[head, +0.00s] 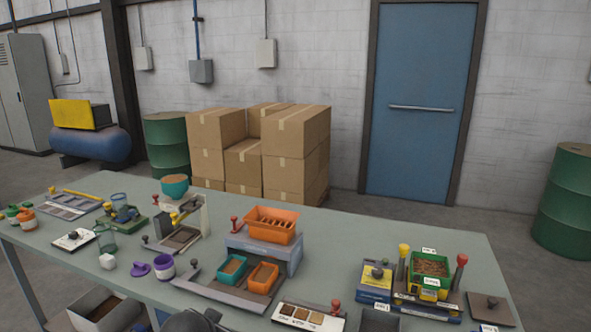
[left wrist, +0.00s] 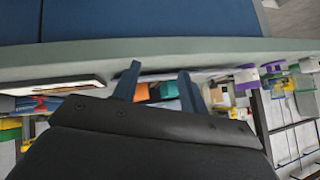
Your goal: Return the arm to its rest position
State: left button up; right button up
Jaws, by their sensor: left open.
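My left gripper (left wrist: 157,78) shows in the left wrist view, its two dark fingers spread apart with nothing held between them. Beyond the fingers are the pale edge of the workbench and small coloured items on it. In the head view a dark rounded shape, perhaps part of my arm, shows at the bottom edge, low in front of the bench (head: 400,225); no gripper fingers can be made out there. My right gripper is in neither view.
The bench carries an orange bin (head: 271,224) on a grey stand, a green tray of brown grain (head: 431,266), a teal bowl (head: 174,186) and a purple cup (head: 164,267). Cardboard boxes (head: 290,150) and a blue door (head: 420,100) stand behind.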

pick_arm(q)
jog(key=s+d+f+n+g, duration=0.1)
jog(key=s+d+f+g, duration=0.1)
jog(key=s+f, duration=0.9)
jog(key=s+d+f+n+g+h, duration=0.1)
jog(key=s+f+g, duration=0.4)
jog(key=s+f, duration=0.7)
jog(key=s+d+n, duration=0.1)
jog(key=s, duration=0.7)
jog(key=shift+s+d, duration=0.15)
jog(key=shift+d, duration=0.1)
jog(key=shift+h, duration=0.3)
